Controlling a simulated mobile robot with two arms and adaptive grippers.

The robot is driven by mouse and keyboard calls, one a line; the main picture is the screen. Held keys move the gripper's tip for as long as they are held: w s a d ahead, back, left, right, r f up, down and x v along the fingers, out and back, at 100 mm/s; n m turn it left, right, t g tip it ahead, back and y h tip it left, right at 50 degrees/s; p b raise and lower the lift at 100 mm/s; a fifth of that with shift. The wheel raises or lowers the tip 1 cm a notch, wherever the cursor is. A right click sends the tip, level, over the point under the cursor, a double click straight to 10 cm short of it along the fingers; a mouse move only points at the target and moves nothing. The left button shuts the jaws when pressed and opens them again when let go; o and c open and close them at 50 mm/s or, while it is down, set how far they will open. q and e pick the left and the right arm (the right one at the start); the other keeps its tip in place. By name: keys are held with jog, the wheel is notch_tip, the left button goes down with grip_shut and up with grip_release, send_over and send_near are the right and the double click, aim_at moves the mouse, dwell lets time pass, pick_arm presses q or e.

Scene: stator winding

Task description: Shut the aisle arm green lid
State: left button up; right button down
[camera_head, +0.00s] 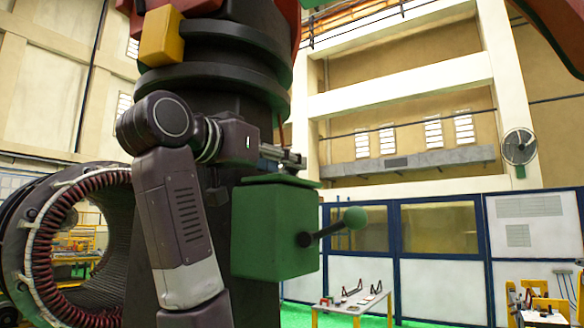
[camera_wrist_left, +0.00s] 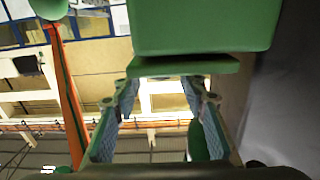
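My left gripper (camera_head: 295,158) is just above the lid. In the left wrist view the left gripper (camera_wrist_left: 160,98) is open, its fingers apart with nothing between them. The lid (camera_wrist_left: 185,65) edge is just by the fingertips, below the box (camera_wrist_left: 205,25) in the picture. The right gripper is not in view.
A dark column (camera_head: 235,85) with a yellow block (camera_head: 161,37) stands close behind my left arm. A stator ring with red windings (camera_head: 50,230) is at the left. A low table (camera_head: 352,302) with small parts stands farther back. Space right of the box is clear.

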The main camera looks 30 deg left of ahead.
pick_arm(q)
jog(key=s, duration=0.8)
jog(key=shift+a, duration=0.4)
jog(key=shift+d, duration=0.1)
